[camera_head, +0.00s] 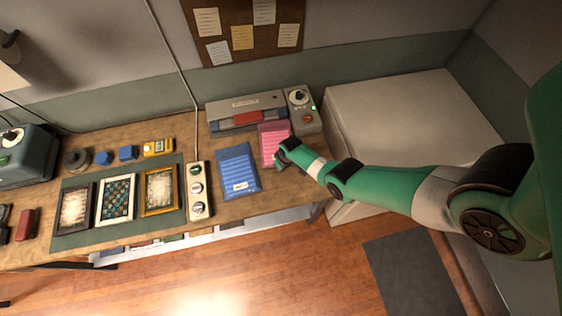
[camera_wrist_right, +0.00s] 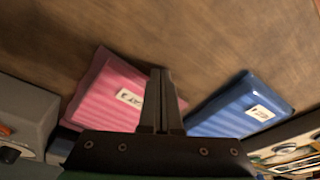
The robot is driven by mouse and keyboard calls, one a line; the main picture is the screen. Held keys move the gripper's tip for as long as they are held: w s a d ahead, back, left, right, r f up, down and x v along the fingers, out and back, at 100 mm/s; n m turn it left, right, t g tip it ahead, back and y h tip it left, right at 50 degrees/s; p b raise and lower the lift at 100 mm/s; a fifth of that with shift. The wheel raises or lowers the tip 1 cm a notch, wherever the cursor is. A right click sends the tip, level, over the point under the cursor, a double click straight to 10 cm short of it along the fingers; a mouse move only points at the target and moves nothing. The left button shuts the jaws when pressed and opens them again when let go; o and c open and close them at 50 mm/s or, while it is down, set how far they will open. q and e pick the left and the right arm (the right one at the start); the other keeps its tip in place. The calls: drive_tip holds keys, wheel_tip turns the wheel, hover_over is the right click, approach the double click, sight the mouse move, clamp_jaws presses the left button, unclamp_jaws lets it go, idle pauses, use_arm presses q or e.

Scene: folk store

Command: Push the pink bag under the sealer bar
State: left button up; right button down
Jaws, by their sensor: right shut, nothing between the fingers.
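The pink bag (camera_head: 270,138) lies on the wooden bench with its far edge close to the front of the sealer; I cannot tell whether any of it is under the bar. The grey sealer (camera_head: 245,106) has a red part (camera_head: 247,118) at its front. My right gripper (camera_head: 281,158) is shut and empty at the near end of the pink bag; whether it touches is unclear. In the right wrist view the shut fingers (camera_wrist_right: 160,76) stand beside the pink bag (camera_wrist_right: 108,92) with its white label. My left gripper is not in view.
A blue bag (camera_head: 236,170) lies left of the pink bag. A control box (camera_head: 302,110) with a knob stands right of the sealer. A power strip (camera_head: 199,192) and framed pictures on a green mat (camera_head: 75,240) are further left. A pale cabinet (camera_head: 400,115) adjoins the bench.

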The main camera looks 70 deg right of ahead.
drive_tip(key=shift+w+d, duration=0.25)
drive_tip(key=shift+d, duration=0.15)
drive_tip(key=shift+w+d+b, duration=0.1)
drive_tip(key=shift+d+b, duration=0.15)
drive_tip(key=shift+b, duration=0.1)
drive_tip(key=shift+s+a+r+p, duration=0.15)
drive_tip(key=shift+s+a+p, duration=0.05)
drive_tip(key=shift+a+p, duration=0.25)
drive_tip(key=shift+s+a+p, duration=0.3)
drive_tip(key=shift+a+p, duration=0.05)
drive_tip(key=shift+a, duration=0.05)
wheel_tip(320, 180, up, 8)
drive_tip(key=p, duration=0.7)
drive_tip(key=shift+p, duration=0.35)
